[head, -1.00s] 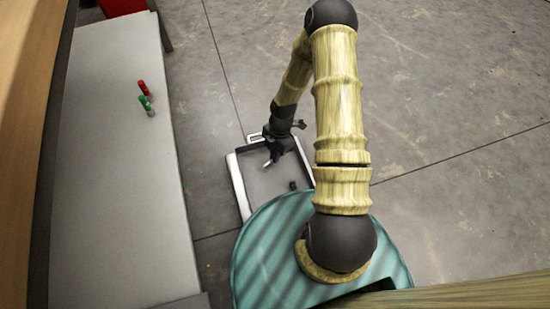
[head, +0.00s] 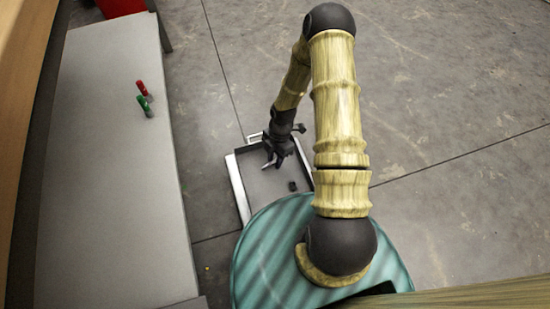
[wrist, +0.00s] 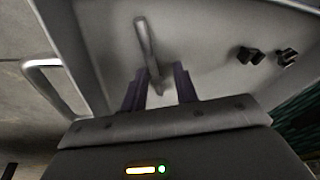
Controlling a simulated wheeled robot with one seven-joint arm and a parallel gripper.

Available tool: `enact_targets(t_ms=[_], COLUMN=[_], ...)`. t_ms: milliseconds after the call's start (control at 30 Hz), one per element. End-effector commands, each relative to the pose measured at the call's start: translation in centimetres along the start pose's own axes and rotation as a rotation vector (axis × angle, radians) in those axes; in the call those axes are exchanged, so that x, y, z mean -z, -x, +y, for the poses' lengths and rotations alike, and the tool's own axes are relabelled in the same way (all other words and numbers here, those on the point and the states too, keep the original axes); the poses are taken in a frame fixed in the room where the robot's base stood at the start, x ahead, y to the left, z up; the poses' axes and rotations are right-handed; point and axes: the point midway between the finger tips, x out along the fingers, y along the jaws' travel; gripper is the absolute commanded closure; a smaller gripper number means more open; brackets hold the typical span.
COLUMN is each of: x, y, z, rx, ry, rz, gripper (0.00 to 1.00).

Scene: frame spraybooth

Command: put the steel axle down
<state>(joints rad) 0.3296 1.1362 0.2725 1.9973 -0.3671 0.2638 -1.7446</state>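The steel axle (wrist: 148,48) is a thin grey rod in the wrist view. It appears to lie on the floor of the shallow grey tray (head: 238,187), with its near end between my fingertips. My gripper (wrist: 160,85) is open, with a finger on each side of the axle and a visible gap on the right. In the head view my gripper (head: 274,163) points down into the tray, fingers spread. The axle is hard to make out there.
Small dark parts (wrist: 250,55) sit in the tray to the right, also in the head view (head: 292,186). The tray has a handle (wrist: 45,65). A long pale bench (head: 115,220) at left carries red (head: 142,86) and green (head: 145,103) items. Open concrete floor lies right.

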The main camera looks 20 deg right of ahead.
Motion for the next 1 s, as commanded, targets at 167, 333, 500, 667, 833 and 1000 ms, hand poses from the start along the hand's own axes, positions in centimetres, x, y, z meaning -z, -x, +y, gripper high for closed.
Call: enact_targets(t_ms=[167, 333, 500, 667, 833, 1000], x=[0.1, 0.1, 0.1, 0.1, 0.1, 0.0], y=[1.7, 4.3, 7.0, 9.6, 11.7, 12.2], z=[0.0, -0.1, -0.1, -0.1, -0.1, -0.1], rx=[-0.001, -0.001, 0.000, 0.000, 0.000, 0.002], ry=[0.000, -0.002, -0.001, -0.002, 0.000, 0.000], rz=[0.000, -0.001, 0.000, 0.000, -0.001, 0.000], gripper=[0.71, 0.71, 0.71, 0.71, 0.71, 0.71])
